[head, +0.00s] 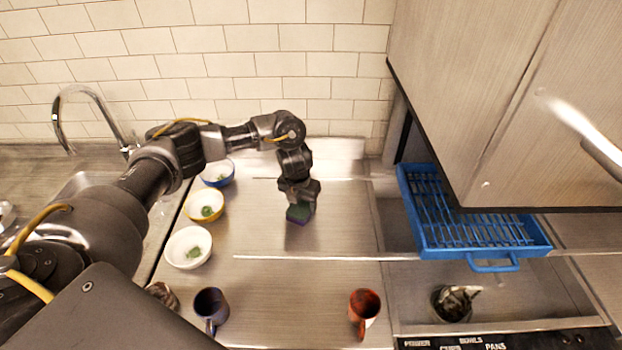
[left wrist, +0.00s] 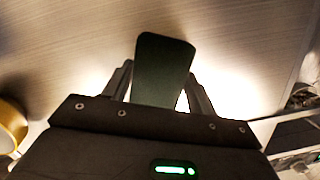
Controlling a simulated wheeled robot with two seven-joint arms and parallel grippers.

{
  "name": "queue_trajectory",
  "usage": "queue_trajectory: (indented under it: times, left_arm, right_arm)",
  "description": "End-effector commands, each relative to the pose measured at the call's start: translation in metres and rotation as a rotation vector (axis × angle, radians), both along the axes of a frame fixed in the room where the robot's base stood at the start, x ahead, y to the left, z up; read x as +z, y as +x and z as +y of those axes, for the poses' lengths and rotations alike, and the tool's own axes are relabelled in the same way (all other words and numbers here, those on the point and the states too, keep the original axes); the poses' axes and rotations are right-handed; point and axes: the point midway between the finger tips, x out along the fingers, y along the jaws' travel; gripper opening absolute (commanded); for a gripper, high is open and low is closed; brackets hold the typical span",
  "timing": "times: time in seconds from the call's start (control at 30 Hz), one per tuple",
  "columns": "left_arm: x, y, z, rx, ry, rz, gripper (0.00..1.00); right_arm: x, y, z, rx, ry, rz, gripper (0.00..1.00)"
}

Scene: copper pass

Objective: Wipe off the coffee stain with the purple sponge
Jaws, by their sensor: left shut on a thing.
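In the left wrist view the sponge (left wrist: 163,62) shows as a dark green block between the two fingers. I cannot tell whether the sponge touches the counter or is just above it. I see no coffee stain; the spot under the sponge is hidden. My right gripper is not in view.
A blue-rimmed bowl (head: 217,174), yellow bowl (head: 204,206) and white bowl (head: 188,248) stand left of the sponge. A dark blue mug (head: 211,309) and red mug (head: 364,310) stand in front. A blue rack (head: 428,238) is at right. Counter around the sponge is clear.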

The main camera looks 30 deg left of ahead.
Motion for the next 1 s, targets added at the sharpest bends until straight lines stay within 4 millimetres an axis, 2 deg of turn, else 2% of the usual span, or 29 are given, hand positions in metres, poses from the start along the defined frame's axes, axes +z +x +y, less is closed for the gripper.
queue_trajectory:
  times: [0.1, 0.2, 0.27, 0.3, 1.0]
  left_arm:
    - [-0.002, 0.000, -0.009, 0.003, -0.002, 0.000, 0.36]
    - [0.005, 0.000, -0.013, 0.007, -0.003, -0.002, 0.36]
    - [0.013, 0.001, -0.012, 0.007, -0.003, -0.003, 0.36]
    - [0.024, 0.001, -0.011, 0.008, -0.003, -0.006, 0.36]
    - [0.080, 0.001, -0.012, 0.006, -0.002, -0.003, 0.36]
  right_arm:
    - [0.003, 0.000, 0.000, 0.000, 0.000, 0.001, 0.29]
    - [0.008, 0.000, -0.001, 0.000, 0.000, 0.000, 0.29]
    - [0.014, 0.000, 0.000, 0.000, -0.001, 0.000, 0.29]
    - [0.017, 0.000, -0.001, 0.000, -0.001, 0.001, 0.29]
    - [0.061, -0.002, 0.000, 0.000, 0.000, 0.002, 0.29]
